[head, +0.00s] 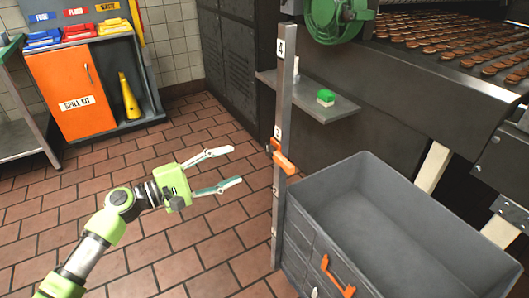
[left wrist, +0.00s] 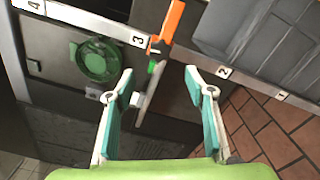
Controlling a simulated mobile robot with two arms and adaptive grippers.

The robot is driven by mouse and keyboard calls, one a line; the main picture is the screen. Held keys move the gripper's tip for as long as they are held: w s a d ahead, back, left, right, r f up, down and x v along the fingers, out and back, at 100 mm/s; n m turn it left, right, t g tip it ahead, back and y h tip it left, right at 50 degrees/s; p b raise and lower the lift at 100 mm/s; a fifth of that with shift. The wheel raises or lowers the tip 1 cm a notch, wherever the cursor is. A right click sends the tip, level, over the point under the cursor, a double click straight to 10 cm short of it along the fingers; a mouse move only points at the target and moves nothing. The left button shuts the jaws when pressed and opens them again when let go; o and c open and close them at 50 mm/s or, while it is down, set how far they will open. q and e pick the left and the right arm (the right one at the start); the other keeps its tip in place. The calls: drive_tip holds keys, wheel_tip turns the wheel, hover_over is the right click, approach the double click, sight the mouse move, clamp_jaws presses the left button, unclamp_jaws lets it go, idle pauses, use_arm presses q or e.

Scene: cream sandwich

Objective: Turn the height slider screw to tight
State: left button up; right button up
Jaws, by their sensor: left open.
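The orange height slider (head: 284,158) sits on a grey upright post (head: 285,100) with number labels, near the label 3. In the left wrist view the orange slider (left wrist: 173,20) shows at the top, beyond the fingertips, on the numbered post (left wrist: 118,32). Its screw is too small to tell apart clearly, so I cannot tell how tight it is. My left gripper (head: 237,165) is open and empty, to the left of the post and apart from it. The left fingers (left wrist: 158,70) are spread wide in the wrist view. My right gripper is not in view.
A grey bin (head: 345,185) with an orange handle (head: 337,276) stands right of the post. A shelf (head: 335,108) with a green block (head: 325,97) is behind it, below a green round housing (head: 338,20). An orange cabinet (head: 65,95) stands at left. Tiled floor lies clear between.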

sight(267, 152)
use_arm(q)
drive_tip(key=x, duration=1.1)
drive_tip(key=shift+w+d, duration=0.1)
drive_tip(key=shift+d, duration=0.1)
drive_tip(key=c, duration=1.1)
